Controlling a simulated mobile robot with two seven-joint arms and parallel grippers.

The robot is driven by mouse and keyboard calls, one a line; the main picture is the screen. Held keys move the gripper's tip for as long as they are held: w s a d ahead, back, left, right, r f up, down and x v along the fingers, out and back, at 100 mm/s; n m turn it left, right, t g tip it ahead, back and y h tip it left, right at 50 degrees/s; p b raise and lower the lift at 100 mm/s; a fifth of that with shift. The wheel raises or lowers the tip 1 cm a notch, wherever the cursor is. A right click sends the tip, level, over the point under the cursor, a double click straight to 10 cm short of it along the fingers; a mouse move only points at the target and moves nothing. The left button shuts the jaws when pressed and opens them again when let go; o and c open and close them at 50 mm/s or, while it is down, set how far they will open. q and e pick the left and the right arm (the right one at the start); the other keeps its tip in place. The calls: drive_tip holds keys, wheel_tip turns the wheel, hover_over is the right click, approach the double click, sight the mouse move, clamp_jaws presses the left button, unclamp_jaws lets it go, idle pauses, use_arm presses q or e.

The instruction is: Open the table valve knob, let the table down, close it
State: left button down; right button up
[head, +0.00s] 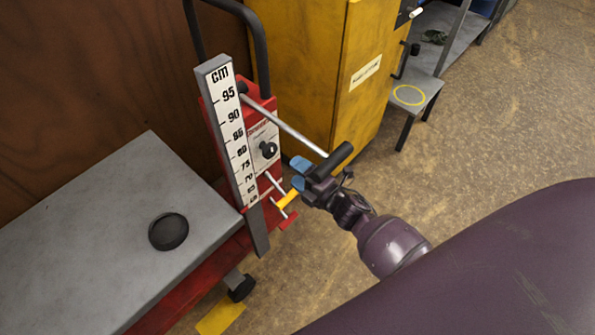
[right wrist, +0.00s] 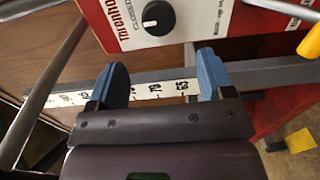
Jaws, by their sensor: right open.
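The lift table (head: 85,230) stands at left with a grey top. Its red column (head: 272,185) carries a white panel with the black valve knob (head: 268,150). In the right wrist view the round knob (right wrist: 158,17) shows a white mark, beside lettering that reads "CLOSED". My right gripper (head: 298,173), with blue fingertips, is open and empty, to the right of the knob and apart from it. In the right wrist view its fingers (right wrist: 162,62) are spread, with the knob beyond and above the gap. My left gripper is not in view.
A cm scale post (head: 232,135) stands beside the column. A metal bar (head: 290,130) with a black grip and a yellow-ended lever (head: 287,200) jut out close to my right gripper. A black disc (head: 168,231) lies on the table top. A yellow cabinet (head: 300,60) stands behind.

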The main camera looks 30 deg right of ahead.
idle(0.3)
use_arm(q)
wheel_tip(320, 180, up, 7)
drive_tip(key=p, duration=0.8)
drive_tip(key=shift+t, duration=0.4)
use_arm(e)
drive_tip(key=s+d+r+m+g+h, duration=0.2)
drive_tip(key=s+m+g+h, duration=0.1)
drive_tip(key=s+m, duration=0.7)
drive_tip(key=s+d+r+m+g+h, duration=0.2)
drive_tip(key=s+m, duration=0.9)
drive_tip(key=s, duration=0.6)
drive_tip(key=shift+s+r+g+h, duration=0.35)
drive_tip(key=shift+r+g+h, duration=0.15)
drive_tip(key=shift+r+h, duration=0.15)
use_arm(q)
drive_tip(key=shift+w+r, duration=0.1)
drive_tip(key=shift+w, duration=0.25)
